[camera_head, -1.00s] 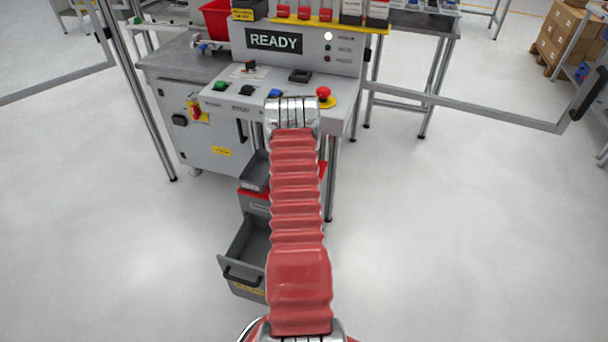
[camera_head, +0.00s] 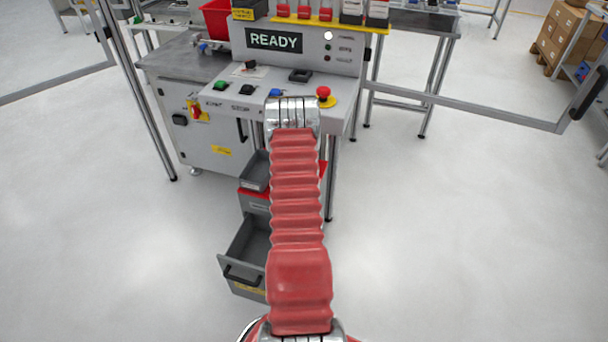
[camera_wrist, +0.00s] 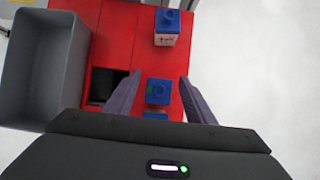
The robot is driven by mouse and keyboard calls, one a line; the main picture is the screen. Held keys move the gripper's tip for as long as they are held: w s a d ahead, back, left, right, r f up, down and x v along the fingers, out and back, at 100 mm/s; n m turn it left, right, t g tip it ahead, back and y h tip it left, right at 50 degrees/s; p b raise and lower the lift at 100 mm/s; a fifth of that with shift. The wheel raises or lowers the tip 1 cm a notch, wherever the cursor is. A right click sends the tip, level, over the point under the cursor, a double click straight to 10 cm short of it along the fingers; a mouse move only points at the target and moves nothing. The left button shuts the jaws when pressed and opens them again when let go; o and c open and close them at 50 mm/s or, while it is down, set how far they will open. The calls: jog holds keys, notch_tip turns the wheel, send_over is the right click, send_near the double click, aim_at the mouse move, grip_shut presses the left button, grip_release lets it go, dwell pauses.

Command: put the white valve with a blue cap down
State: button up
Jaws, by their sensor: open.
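In the wrist view my gripper (camera_wrist: 160,77) is open, with one grey finger on each side of a blue-capped piece (camera_wrist: 159,91). Gaps show between the piece and both fingers. This piece is seen from above on the red surface; its body is mostly hidden, so I cannot tell whether it is white. More blue shows just below it, partly covered by my gripper body. A second piece, a white valve with a blue cap (camera_wrist: 167,40), stands farther up on the red surface. In the head view my arm hides my gripper and these pieces.
A grey open bin (camera_wrist: 42,65) lies left of the red surface (camera_wrist: 112,30), near a dark square opening (camera_wrist: 103,86). In the head view an open grey drawer (camera_head: 250,245) sticks out below the console (camera_head: 290,105). Floor is clear on both sides.

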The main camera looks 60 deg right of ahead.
jog(key=v, duration=0.7)
jog(key=shift+r, duration=0.25)
dwell(0.9)
